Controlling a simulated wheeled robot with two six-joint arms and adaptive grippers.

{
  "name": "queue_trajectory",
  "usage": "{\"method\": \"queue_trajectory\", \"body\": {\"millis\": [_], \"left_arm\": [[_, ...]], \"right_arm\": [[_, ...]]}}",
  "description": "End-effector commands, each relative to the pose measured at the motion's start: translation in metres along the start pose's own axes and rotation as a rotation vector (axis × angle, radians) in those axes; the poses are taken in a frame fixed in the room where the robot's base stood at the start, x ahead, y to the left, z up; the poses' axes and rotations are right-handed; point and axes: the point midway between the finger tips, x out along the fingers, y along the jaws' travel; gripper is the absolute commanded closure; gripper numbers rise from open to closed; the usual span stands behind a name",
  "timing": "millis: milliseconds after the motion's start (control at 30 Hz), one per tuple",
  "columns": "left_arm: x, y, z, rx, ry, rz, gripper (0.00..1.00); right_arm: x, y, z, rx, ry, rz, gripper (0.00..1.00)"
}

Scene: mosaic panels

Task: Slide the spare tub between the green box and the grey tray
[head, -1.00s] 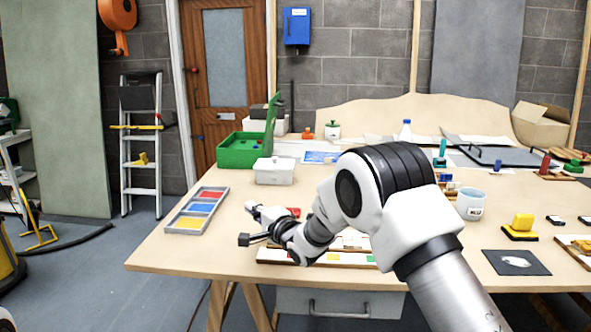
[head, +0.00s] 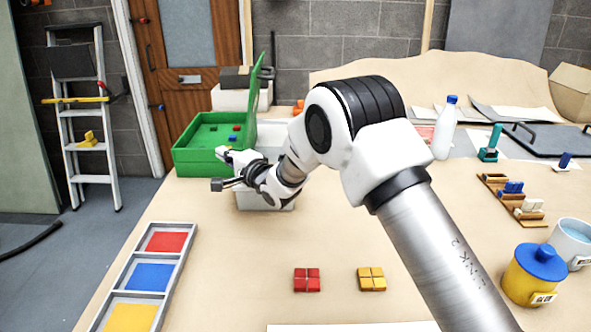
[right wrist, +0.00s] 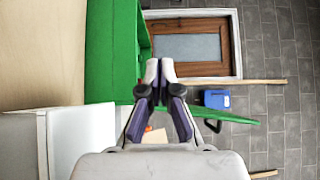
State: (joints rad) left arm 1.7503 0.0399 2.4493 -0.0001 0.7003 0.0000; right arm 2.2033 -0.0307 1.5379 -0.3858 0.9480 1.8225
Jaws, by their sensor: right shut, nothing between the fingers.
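The spare tub, a white lidded tub (head: 262,203), stands on the table at the front right corner of the green box (head: 192,162). My arm hides much of it. The green box has its lid raised, with small red and blue pieces inside. The grey tray (head: 160,258), with red, blue and yellow fields, lies at the table's left edge, nearer me. My right gripper (head: 220,169) is shut and empty, in front of the green box and left of the tub in the picture. The right wrist view shows its closed fingers (right wrist: 160,72), the green box (right wrist: 122,50) and the tub (right wrist: 82,130). Contact is unclear.
Bare table shows between green box and tray. Red tiles (head: 307,280) and yellow tiles (head: 371,279) lie nearer me. A white bottle (head: 443,130), a yellow pot (head: 530,280) and a mug (head: 571,240) stand to the right. The table's left edge is close to the tray.

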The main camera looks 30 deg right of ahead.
Motion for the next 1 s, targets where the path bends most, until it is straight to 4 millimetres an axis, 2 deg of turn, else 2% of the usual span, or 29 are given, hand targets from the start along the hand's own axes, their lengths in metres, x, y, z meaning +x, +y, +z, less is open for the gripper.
{"method": "queue_trajectory", "body": {"millis": [233, 1000], "left_arm": [[-0.005, 0.000, 0.001, 0.000, -0.003, 0.000, 1.00], [-0.038, 0.000, 0.001, 0.000, -0.001, 0.000, 1.00]], "right_arm": [[-0.018, -0.002, -0.019, 0.002, 0.004, 0.001, 1.00], [-0.138, -0.003, -0.140, 0.004, 0.005, -0.002, 1.00]]}}
